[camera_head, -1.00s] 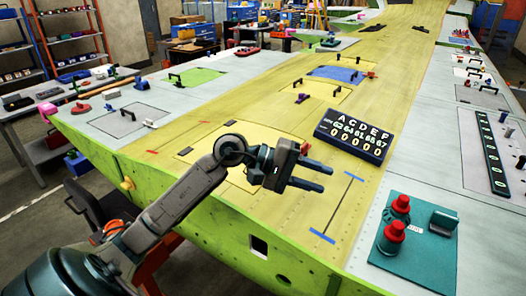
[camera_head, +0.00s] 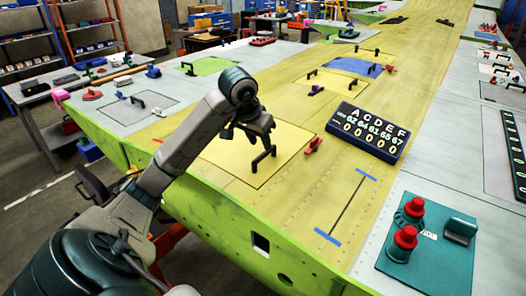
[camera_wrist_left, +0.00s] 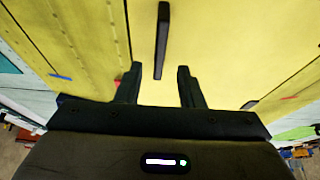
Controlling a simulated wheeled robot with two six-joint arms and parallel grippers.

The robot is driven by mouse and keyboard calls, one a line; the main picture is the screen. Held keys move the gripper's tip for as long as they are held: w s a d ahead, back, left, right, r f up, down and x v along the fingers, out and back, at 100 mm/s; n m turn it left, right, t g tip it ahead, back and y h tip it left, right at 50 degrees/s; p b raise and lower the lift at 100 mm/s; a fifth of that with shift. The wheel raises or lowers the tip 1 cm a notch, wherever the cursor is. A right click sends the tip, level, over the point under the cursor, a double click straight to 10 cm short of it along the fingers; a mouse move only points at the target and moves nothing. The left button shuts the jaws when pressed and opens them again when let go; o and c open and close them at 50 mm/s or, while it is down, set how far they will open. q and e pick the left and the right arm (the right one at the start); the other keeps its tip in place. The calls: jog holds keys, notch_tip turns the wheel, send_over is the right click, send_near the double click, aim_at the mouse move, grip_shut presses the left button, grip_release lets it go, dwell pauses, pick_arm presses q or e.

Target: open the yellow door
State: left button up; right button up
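The yellow door (camera_head: 225,158) is a flat panel in the yellow wing skin, lying closed as far as I can see. Its black bar handle (camera_head: 264,158) stands up from it. My left gripper (camera_head: 250,130) is above the door, pointing down, beside and just above the handle. In the left wrist view the gripper (camera_wrist_left: 158,80) is open and empty. The black handle (camera_wrist_left: 162,40) appears ahead of the gap between the fingers, apart from both. The arm hides part of the door's left side. My right gripper is not in view.
A red latch (camera_head: 313,145) sits at the door's right edge. A dark letter-and-number board (camera_head: 366,132) stands farther right. A teal plate (camera_head: 425,262) with red-capped knobs is at the lower right. Another yellow panel (camera_head: 345,88) lies farther back. The skin between is mostly clear.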

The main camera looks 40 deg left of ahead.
aim_at(264, 152)
pick_arm(q)
jog(key=shift+p+x, duration=0.6)
jog(key=shift+x, duration=1.55)
jog(key=shift+c, duration=0.4)
grip_shut()
